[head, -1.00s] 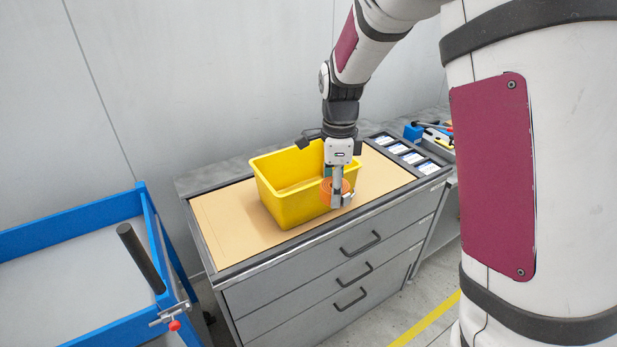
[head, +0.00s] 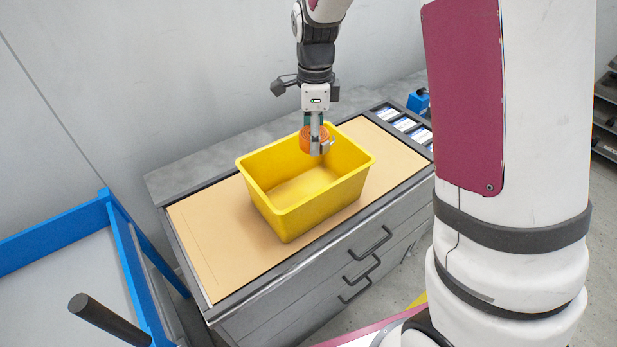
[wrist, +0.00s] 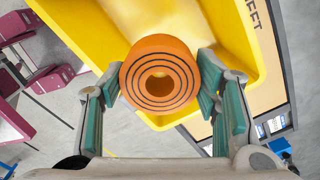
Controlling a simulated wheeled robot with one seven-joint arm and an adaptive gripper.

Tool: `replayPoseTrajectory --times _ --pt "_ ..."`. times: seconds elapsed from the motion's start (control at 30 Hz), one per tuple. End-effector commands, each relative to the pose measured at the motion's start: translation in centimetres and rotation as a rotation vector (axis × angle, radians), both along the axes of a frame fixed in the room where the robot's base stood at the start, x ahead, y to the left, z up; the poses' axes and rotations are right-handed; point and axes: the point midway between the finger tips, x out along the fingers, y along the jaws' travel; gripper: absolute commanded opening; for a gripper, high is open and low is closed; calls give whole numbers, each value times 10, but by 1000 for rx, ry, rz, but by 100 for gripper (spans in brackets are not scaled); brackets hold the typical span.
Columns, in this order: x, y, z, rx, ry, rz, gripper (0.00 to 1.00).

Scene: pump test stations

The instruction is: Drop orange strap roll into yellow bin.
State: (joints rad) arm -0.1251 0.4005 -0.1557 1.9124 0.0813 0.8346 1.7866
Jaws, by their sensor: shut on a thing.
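The orange strap roll (head: 309,139) is held in my gripper (head: 316,146), above the back right part of the yellow bin (head: 291,220). In the wrist view the roll (wrist: 160,48) shows its dark spiral rings and round centre hole, between the green-padded fingers of my gripper (wrist: 160,82). The yellow bin (wrist: 92,28) lies beyond the roll there. The bin stands upright on the tan mat of the drawer cabinet, and the part of its inside that shows is empty. The exact height of the roll over the bin's rim is hard to tell.
The tan mat (head: 212,235) is clear around the bin. Compartments with blue-and-white items (head: 405,124) line the cabinet's right end. A blue-framed cart (head: 122,250) with a dark handle (head: 108,318) stands at the left. A grey wall is behind.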

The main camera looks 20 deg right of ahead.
Motion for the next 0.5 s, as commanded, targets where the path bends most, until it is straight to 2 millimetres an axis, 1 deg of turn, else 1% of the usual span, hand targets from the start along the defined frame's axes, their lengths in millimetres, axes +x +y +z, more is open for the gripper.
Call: replayPoseTrajectory --times 0.03,0.3,0.5 --pt "1 0 -7 0 2 -1 26" --pt "1 0 -37 1 2 0 26" --pt "1 0 -51 0 1 0 26"
